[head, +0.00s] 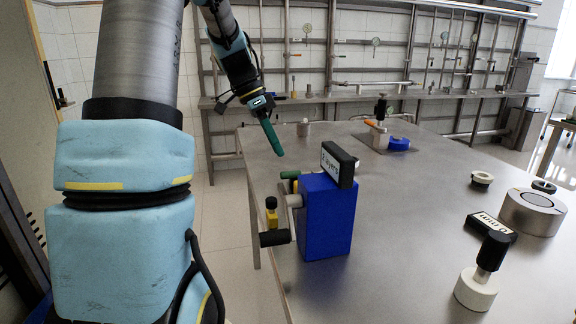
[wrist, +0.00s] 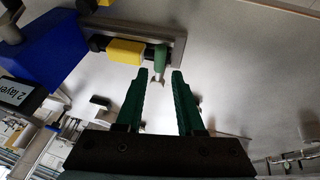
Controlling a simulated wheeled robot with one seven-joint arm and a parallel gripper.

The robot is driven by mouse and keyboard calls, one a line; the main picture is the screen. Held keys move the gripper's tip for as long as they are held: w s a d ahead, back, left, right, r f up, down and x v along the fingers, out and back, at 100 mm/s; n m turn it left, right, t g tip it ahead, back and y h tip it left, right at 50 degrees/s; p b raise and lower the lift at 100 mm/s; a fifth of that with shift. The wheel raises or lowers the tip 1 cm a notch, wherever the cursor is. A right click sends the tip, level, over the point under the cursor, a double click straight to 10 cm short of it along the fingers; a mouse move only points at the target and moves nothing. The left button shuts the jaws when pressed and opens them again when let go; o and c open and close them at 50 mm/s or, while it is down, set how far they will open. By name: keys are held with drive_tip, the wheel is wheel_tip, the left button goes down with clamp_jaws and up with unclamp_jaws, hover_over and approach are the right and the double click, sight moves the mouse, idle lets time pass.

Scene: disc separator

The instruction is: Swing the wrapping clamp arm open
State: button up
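A blue block-shaped device (head: 326,218) stands at the near left edge of the steel table, with a black labelled box (head: 338,165) on top. A green handle (head: 290,174) sticks out at its left; in the wrist view the green handle (wrist: 160,58) is at the end of a grey bar (wrist: 165,22) beside a yellow block (wrist: 125,51). I cannot tell for sure which part is the clamp arm. My gripper (head: 274,150) is above and left of the device. In the wrist view my gripper (wrist: 161,73) is open, the handle showing between and beyond its green fingertips; contact is unclear.
A black cylinder (head: 273,238) and a yellow part with a black top (head: 271,214) are at the device's left. A white puck with a black knob (head: 478,288), a round metal unit (head: 532,212) and another label (head: 491,227) stand right.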

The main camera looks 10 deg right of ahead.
drive_tip(key=x, duration=0.6)
drive_tip(key=shift+f+p, duration=0.1)
drive_tip(key=shift+p, duration=0.2)
clamp_jaws()
idle(1.1)
